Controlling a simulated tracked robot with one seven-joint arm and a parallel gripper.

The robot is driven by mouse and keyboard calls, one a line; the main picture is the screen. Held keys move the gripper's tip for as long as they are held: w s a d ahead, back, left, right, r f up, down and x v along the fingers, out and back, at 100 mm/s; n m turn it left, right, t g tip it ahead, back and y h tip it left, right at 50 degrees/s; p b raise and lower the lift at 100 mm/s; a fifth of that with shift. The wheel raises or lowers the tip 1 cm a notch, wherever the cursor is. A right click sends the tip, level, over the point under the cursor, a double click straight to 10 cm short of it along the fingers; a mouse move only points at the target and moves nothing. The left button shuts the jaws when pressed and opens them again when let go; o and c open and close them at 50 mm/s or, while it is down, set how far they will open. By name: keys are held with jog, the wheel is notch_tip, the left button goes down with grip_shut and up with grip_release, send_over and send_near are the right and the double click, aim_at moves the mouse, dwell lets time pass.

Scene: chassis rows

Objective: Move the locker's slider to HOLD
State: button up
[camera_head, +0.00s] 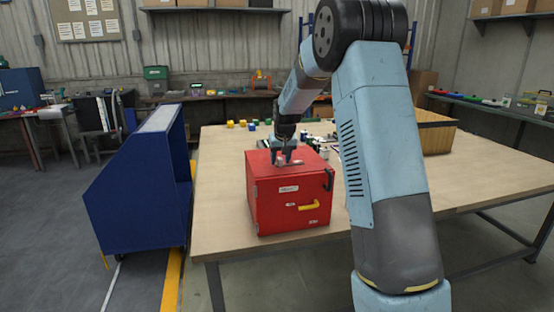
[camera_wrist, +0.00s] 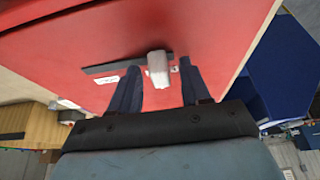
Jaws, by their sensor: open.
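The red locker (camera_head: 285,190) stands on the wooden table, its front face with a yellow handle (camera_head: 309,206) and small white labels. The slider shows in the wrist view as a pale grey knob (camera_wrist: 158,68) on a dark track (camera_wrist: 115,64) set in the red top. A white label (camera_wrist: 108,80) lies beside the track; its lettering is too small to read. My gripper (camera_head: 288,158) is over the locker's top, pointing down. In the wrist view its two dark fingers (camera_wrist: 160,85) are open, one on each side of the knob, with visible gaps.
The table (camera_head: 230,225) has coloured blocks (camera_head: 242,124) and several small items behind the locker. A wooden crate (camera_head: 430,132) stands at the right. A blue cabinet (camera_head: 140,195) stands left of the table. The table's front left is clear.

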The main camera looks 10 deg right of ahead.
jog(key=shift+c, duration=0.5)
grip_shut()
